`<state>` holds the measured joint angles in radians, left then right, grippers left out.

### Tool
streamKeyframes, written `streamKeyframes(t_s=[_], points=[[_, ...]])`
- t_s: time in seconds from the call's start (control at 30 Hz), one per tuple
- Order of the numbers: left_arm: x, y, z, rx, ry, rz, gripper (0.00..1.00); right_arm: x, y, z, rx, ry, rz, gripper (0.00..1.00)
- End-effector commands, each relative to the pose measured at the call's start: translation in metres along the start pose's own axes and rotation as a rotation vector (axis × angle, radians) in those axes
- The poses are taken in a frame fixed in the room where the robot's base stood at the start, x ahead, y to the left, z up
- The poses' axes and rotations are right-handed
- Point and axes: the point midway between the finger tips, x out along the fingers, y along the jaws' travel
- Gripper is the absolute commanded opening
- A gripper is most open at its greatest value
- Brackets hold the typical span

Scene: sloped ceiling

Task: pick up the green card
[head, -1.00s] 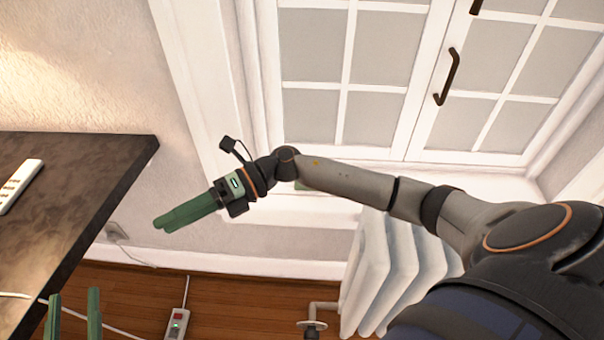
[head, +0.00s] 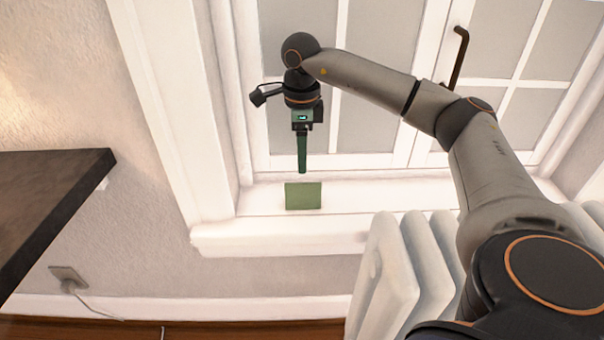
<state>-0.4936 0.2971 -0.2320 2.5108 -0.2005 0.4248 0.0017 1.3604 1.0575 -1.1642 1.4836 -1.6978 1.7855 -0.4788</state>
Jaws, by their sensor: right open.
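The green card (head: 303,196) is a small flat green rectangle on the white window sill (head: 345,200), in the middle of the head view. My right gripper (head: 302,170) points down just above the card in the picture, with a small gap between its fingertips and the card. It holds nothing that I can see. Its fingers line up one behind the other from this side, so the gap between them is hidden. My left gripper is not in the view.
A white window with a dark handle (head: 459,58) stands behind the sill. A white radiator (head: 395,270) is below it on the right. A dark table (head: 50,200) juts in at the left. A wall socket (head: 68,278) with a cable is low on the wall.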

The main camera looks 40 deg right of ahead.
Motion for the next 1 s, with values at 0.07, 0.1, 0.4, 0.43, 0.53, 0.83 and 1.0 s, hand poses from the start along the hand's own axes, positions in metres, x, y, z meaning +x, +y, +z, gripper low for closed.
streamKeyframes(t_s=[0.07, 0.1, 0.4, 0.43, 0.53, 0.83, 1.0], points=[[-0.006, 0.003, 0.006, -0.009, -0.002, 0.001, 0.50, 0.018, 0.000, -0.001, 0.000, 0.001, 0.001, 0.60], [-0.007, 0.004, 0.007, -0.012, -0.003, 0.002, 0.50, 0.024, 0.000, 0.000, 0.000, 0.000, 0.001, 0.60], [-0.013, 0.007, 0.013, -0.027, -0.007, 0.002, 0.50, 0.043, 0.002, 0.000, 0.000, -0.002, 0.000, 0.60], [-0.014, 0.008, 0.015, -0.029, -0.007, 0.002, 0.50, 0.047, 0.002, -0.001, 0.000, -0.002, 0.001, 0.60], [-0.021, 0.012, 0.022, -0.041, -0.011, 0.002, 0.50, 0.063, 0.004, -0.003, 0.000, -0.002, 0.001, 0.60], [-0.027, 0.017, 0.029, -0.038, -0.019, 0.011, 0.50, 0.087, 0.005, -0.003, 0.000, -0.004, 0.001, 0.60], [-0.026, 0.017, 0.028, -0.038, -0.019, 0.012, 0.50, 0.086, 0.005, -0.003, 0.000, -0.004, 0.001, 0.54]])
